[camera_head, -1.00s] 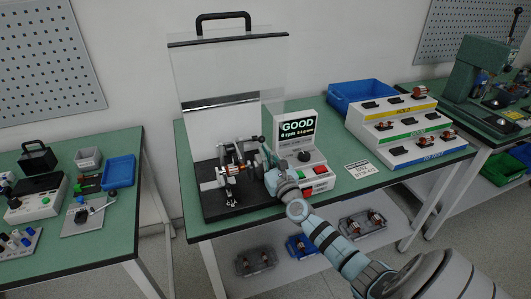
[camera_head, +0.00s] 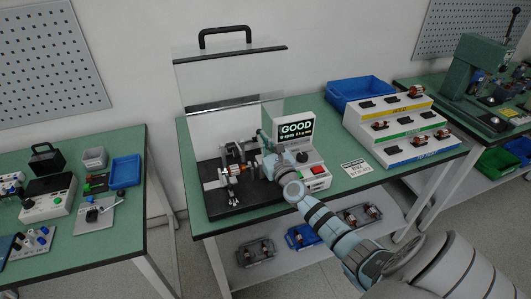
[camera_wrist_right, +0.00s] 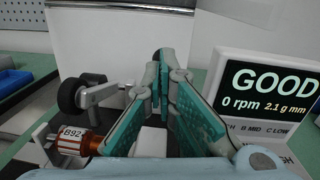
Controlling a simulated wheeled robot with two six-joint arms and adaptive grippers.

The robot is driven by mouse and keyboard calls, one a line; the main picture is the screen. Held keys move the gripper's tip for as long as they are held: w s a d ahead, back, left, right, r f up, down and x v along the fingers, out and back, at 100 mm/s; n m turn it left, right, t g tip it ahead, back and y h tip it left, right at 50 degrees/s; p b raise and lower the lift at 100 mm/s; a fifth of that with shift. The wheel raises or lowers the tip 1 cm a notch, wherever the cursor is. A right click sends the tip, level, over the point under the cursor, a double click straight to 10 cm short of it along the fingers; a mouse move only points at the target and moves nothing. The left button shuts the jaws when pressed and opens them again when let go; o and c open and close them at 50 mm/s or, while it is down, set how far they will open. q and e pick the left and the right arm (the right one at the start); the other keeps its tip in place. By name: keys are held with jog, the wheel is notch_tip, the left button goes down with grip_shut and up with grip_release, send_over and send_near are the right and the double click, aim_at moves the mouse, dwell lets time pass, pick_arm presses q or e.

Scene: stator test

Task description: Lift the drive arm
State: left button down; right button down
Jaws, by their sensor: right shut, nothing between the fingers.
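The drive arm, a grey bar (camera_wrist_right: 108,94) with a black wheel (camera_wrist_right: 72,95) at its left end, shows in the right wrist view above the rotor. A rotor (camera_wrist_right: 78,141) labelled B92, with copper windings, lies below it; it also shows in the tester in the head view (camera_head: 236,169). My right gripper (camera_head: 262,138) is at the right side of the tester. In the wrist view its teal fingers (camera_wrist_right: 160,72) are shut, with nothing held. A black round part (camera_wrist_right: 157,57) is partly hidden behind the fingertips; whether they touch it is unclear. My left gripper is out of view.
The display (camera_head: 297,129) reads GOOD, 0 rpm, close right of my gripper. A clear guard (camera_head: 228,72) with a black handle stands behind the tester. A stepped rack (camera_head: 395,128) and blue bin (camera_head: 358,92) stand to the right. The bench front right is mostly clear.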

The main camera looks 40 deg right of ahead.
jog(key=shift+w+d+r+p, duration=0.2)
jog(key=shift+w+r, duration=0.35)
jog(key=shift+r, duration=0.05)
jog(key=shift+w+d+r+p, duration=0.2)
jog(key=shift+w+r, duration=0.35)
jog(key=shift+r, duration=0.1)
